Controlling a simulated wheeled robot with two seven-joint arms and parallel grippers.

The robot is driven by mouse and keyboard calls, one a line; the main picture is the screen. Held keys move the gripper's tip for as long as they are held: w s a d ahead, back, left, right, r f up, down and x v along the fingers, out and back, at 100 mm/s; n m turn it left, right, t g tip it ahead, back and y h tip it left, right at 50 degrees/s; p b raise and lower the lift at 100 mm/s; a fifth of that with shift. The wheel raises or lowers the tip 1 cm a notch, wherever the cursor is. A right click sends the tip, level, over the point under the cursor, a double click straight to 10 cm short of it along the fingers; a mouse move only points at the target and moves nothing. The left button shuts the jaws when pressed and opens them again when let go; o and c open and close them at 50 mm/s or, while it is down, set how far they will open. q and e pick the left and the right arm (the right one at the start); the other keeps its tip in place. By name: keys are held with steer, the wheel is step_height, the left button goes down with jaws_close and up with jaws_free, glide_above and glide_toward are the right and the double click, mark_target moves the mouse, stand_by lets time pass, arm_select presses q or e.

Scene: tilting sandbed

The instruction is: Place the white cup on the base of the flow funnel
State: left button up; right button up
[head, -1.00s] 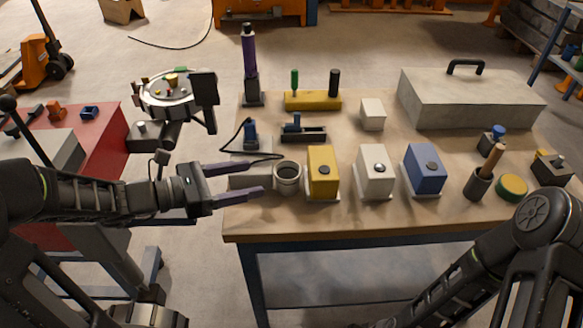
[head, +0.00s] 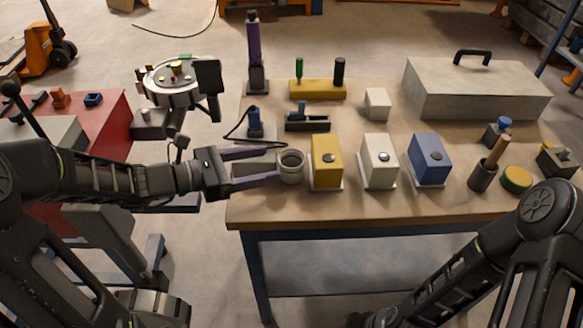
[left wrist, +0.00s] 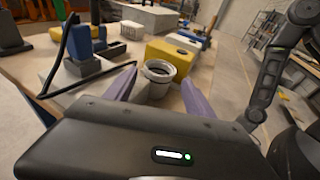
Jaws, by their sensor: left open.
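The white cup (head: 291,167), a small round pale vessel with a dark inside, stands upright near the table's front left, left of a yellow box. It also shows in the left wrist view (left wrist: 158,78). My left gripper (head: 274,164) is open, with its purple fingers pointing right at the cup. In the left wrist view, the cup stands just ahead of and between the fingertips (left wrist: 159,78). I see no grip on it. I cannot tell for sure which thing is the flow funnel. My right gripper is out of view; only its arm shows at lower right.
A yellow box (head: 326,158) stands close right of the cup, then a white box (head: 379,160) and a blue box (head: 428,158). A blue device with a black cable (head: 254,122) stands behind the left fingers. A tall purple-and-black stand (head: 256,60) is at the back left.

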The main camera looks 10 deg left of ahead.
mark_target(301, 157)
arm_select(q)
steer(key=x, duration=0.5)
steer(key=shift+d, duration=0.1)
steer(key=shift+c, duration=0.5)
steer(key=c, duration=1.1)
steer(key=shift+c, duration=0.2)
steer(key=shift+r, duration=0.15)
step_height(301, 157, up, 10)
steer(key=p, duration=0.1)
steer(key=shift+p, duration=0.3)
